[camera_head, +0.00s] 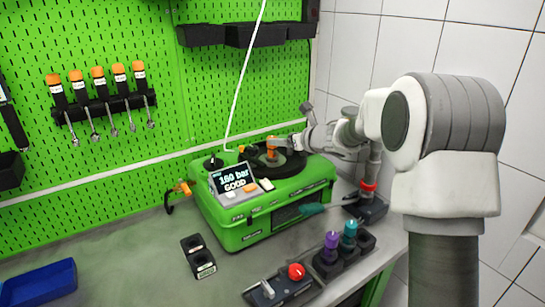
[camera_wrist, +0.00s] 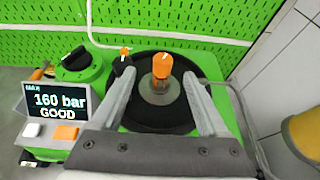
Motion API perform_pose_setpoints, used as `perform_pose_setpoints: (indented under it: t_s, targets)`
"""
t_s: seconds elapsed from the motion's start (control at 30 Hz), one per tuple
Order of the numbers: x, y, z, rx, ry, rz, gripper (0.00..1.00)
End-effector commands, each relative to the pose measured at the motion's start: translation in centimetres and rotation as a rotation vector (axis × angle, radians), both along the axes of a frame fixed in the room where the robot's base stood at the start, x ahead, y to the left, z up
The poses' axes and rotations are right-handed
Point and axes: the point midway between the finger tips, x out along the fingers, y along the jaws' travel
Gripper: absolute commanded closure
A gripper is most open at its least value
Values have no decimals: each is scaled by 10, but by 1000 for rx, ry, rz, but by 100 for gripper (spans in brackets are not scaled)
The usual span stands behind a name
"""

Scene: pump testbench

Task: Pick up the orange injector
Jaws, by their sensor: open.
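The orange injector (camera_wrist: 162,67) stands upright on the round black plate of the green test bench in the wrist view. In the head view the orange injector (camera_head: 272,149) shows small on top of the green machine (camera_head: 240,235). My gripper (camera_wrist: 160,100) is open, with one finger on each side of the injector and apart from it. In the head view my gripper (camera_head: 290,140) reaches in from the right at the injector, and its fingertips are too small to make out clearly.
A display (camera_head: 232,181) on the machine reads "160 bar GOOD". A holder with purple (camera_head: 331,240) and teal (camera_head: 349,230) injectors stands at the front right. A red button box (camera_head: 290,283), a black two-hole holder (camera_head: 198,257) and a blue tray (camera_head: 40,282) are on the bench. A pegboard stands behind.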

Motion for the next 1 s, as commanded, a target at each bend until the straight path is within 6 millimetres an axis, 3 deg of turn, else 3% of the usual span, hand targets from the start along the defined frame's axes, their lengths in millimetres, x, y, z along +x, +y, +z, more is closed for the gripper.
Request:
perform_pose_setpoints:
  t_s: [0.2, 1.0]
  targets:
    - [24, 15, -11, 1, 1, 1, 23]
    - [70, 39, -43, 0, 0, -1, 23]
